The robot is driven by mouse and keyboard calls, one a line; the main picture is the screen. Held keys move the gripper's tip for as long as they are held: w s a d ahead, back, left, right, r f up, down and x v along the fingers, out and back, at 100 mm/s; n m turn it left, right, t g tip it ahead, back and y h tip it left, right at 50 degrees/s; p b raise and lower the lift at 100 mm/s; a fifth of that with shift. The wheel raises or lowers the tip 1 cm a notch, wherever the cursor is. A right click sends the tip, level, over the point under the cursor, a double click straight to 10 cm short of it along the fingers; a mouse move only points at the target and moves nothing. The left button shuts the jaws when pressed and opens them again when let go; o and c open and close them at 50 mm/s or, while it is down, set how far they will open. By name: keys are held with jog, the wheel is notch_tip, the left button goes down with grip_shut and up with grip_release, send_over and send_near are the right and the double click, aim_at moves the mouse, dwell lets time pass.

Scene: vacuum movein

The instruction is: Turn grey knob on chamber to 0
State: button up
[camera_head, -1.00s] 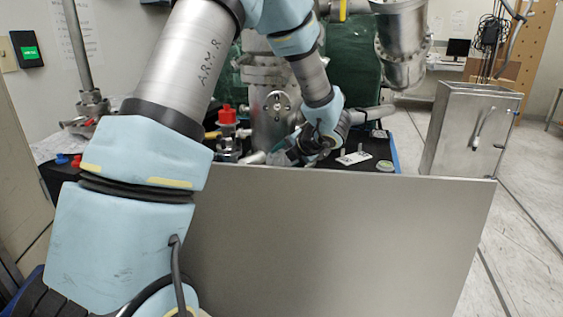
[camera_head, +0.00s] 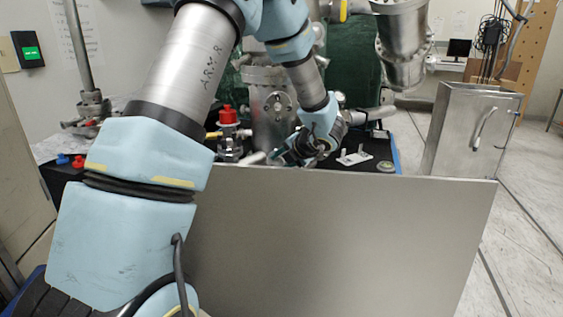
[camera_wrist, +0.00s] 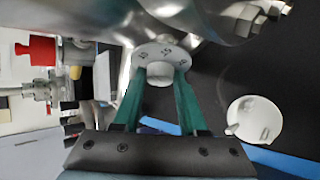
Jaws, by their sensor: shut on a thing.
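In the wrist view, the grey knob (camera_wrist: 159,72) sits at the middle of a round pale dial (camera_wrist: 146,54) with dark markings, on the shiny metal chamber (camera_wrist: 190,18). The markings are too small to read. My gripper (camera_wrist: 160,80) has its two green fingers on both sides of the knob and is shut on it. In the head view, my gripper (camera_head: 292,155) reaches down beside the metal chamber (camera_head: 272,120), behind the top edge of a grey panel.
The large grey panel (camera_head: 335,240) stands in front of the black work surface. A red-capped valve (camera_head: 228,115) is left of the chamber. A white round piece (camera_wrist: 255,120) lies right of my fingers in the wrist view. A metal box (camera_head: 473,130) stands at the right.

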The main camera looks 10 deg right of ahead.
grip_shut()
jog(key=shift+a+r+n+g+h+p, duration=0.1)
jog(key=shift+r+n+g+h+p, duration=0.2)
jog(key=shift+n+p, duration=0.3)
jog(key=shift+w+f+n+g+h+p, duration=0.15)
jog(key=shift+n+g+h+p, duration=0.4)
jog(key=shift+n+h, duration=0.35)
jog(key=o, duration=1)
grip_release()
jog(key=shift+c, duration=0.2)
